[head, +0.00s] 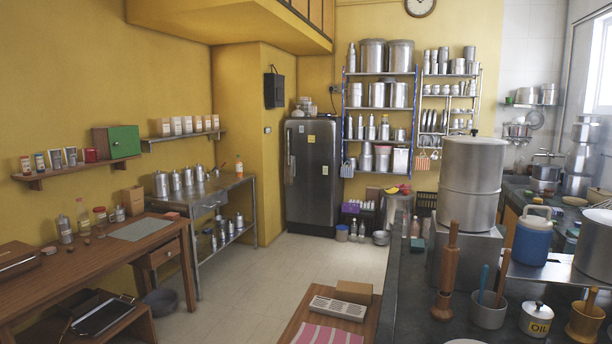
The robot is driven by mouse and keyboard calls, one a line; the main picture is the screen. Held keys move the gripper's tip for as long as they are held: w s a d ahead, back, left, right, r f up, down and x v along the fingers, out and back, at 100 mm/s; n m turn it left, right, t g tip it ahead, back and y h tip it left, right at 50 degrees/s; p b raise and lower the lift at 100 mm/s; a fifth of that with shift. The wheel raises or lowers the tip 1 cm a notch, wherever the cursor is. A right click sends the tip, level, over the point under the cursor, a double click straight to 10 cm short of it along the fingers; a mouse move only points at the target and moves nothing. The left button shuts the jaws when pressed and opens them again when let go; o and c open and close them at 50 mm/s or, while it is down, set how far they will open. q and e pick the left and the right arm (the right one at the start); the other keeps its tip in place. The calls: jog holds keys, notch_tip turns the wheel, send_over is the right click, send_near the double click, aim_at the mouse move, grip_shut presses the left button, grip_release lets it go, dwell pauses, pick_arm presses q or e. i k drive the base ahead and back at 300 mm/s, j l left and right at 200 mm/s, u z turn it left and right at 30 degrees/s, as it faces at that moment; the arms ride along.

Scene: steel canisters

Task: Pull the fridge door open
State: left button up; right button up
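The fridge (313,190) is a dark steel, round-cornered unit standing against the yellow back wall, left of the shelving. Its door (314,165) looks shut, with a long vertical handle (288,152) on the left edge. A small yellow note and a pale label are on the door front. It stands across the room, well away from the camera. Neither of my grippers shows in the head view.
Clear tiled floor (265,267) leads toward the fridge. A low wooden table (372,315) stands in front. A steel side table (247,184) and wooden desk (165,247) line the left; a dark counter (395,290) with canisters fills the right.

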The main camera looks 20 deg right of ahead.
aim_at(310, 143)
jog(key=i+j+u, duration=0.15)
jog(key=j, duration=0.25)
jog(key=i+j+u, duration=0.1)
jog(key=i+j, duration=0.55)
jog(key=i, duration=0.15)
jog(key=i+j, duration=0.3)
jog(key=i, duration=0.15)
jog(key=i+j, duration=0.35)
jog(key=i, duration=0.15)
jog(key=i+l+z, duration=0.25)
jog(key=i+z, duration=0.75)
jog(key=i+j+z, duration=0.25)
jog(key=i+z, duration=0.25)
jog(key=i, duration=0.15)
jog(key=i+l, duration=0.1)
jog(key=i, duration=1.7)
jog(key=i+l, duration=0.1)
jog(key=i, duration=1.7)
